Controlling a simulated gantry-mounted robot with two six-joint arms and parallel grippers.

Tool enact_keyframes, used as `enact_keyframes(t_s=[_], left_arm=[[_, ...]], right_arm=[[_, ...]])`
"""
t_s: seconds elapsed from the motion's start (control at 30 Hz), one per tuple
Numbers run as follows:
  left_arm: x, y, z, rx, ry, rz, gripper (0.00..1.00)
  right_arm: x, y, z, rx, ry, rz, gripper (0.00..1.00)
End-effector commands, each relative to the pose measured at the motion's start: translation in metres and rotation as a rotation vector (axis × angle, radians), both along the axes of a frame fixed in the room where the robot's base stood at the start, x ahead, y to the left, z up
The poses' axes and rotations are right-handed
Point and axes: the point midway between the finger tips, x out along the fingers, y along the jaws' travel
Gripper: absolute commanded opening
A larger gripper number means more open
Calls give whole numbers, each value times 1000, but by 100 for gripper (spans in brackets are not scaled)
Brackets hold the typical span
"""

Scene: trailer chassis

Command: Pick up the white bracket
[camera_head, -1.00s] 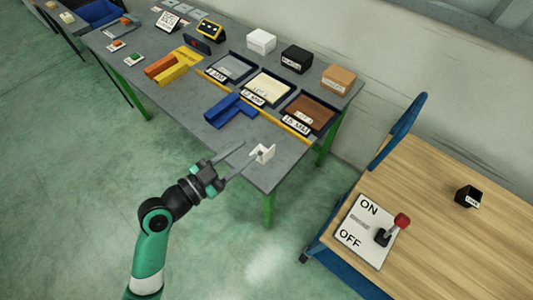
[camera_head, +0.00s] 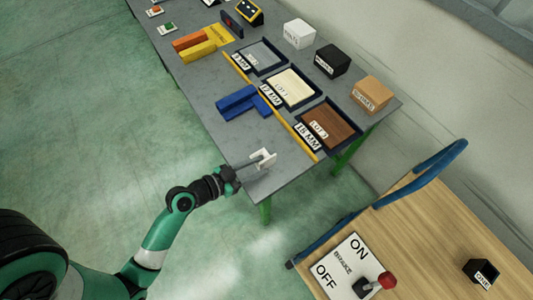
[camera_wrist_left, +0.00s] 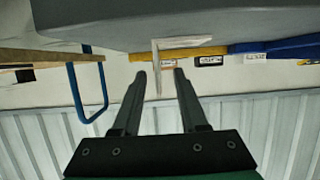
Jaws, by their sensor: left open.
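The small white bracket (camera_head: 264,157) sits on the near end of the grey table (camera_head: 205,113), close to its front corner. In the left wrist view, which appears upside down, the bracket (camera_wrist_left: 156,65) has a flat flange along the table surface and an upright plate. My left gripper (camera_head: 257,166) is open and level at the bracket. In the wrist view its fingertips (camera_wrist_left: 159,76) lie on either side of the upright plate, with gaps visible on both sides. Whether the plate is fully between the fingers in depth is hard to tell. My right gripper is not in view.
A blue part (camera_head: 243,103) lies behind the bracket on the table. Trays with grey, cream and brown contents stand along a yellow strip (camera_head: 290,125). A wooden-topped cart (camera_head: 430,225) with a blue handle and ON/OFF brake plate (camera_head: 342,266) stands to the right.

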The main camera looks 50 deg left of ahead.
Motion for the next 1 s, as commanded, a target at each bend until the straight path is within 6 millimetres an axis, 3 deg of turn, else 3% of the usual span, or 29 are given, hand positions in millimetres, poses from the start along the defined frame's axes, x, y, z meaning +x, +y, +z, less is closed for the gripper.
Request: enact_keyframes(t_s=[0.1, 0.33, 0.6, 0.87, 1.0], left_arm=[[17, -1, -6, 0, -1, -2, 42], [26, -2, -8, 1, -1, -1, 42], [67, -7, -20, 0, -2, -1, 42], [71, -7, -21, -1, -1, 0, 42], [71, -7, -21, 0, -1, 0, 19]], right_arm=[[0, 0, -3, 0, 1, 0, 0], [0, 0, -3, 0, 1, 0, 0], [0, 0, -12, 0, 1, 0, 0], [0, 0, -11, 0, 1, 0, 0], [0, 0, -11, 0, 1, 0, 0]])
